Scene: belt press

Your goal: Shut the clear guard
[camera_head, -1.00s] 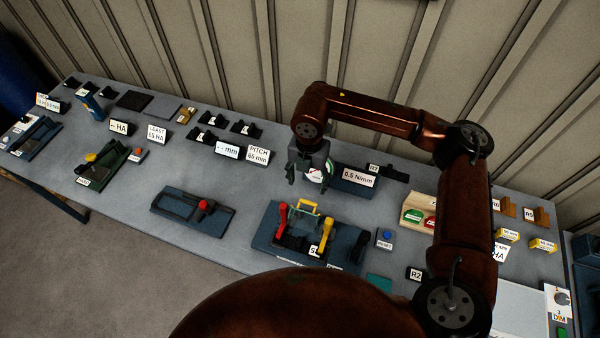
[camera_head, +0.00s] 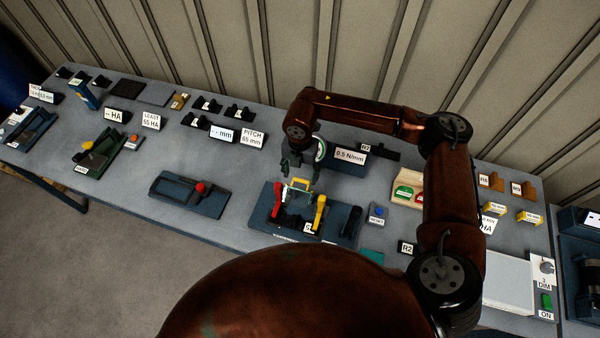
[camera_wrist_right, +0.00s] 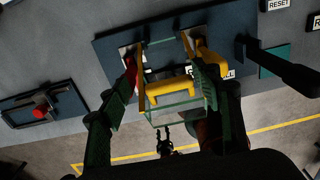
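The clear guard (camera_wrist_right: 175,114) is a see-through box with pale green edges and a yellow handle bar (camera_wrist_right: 168,88). It stands tilted up on the blue press base (camera_wrist_right: 115,50), between a red lever (camera_wrist_right: 130,75) and a yellow lever (camera_wrist_right: 208,55). A small two-pronged shape, apparently my left gripper (camera_wrist_right: 163,132), shows beyond the table edge, prongs apart.
A blue fixture with a red knob (camera_head: 201,187) stands left of the press. A blue RESET button (camera_head: 378,211) and a teal pad (camera_head: 372,256) lie to its right. The 0.5 N/mm sign (camera_head: 351,154) stands behind. The table between fixture and press is clear.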

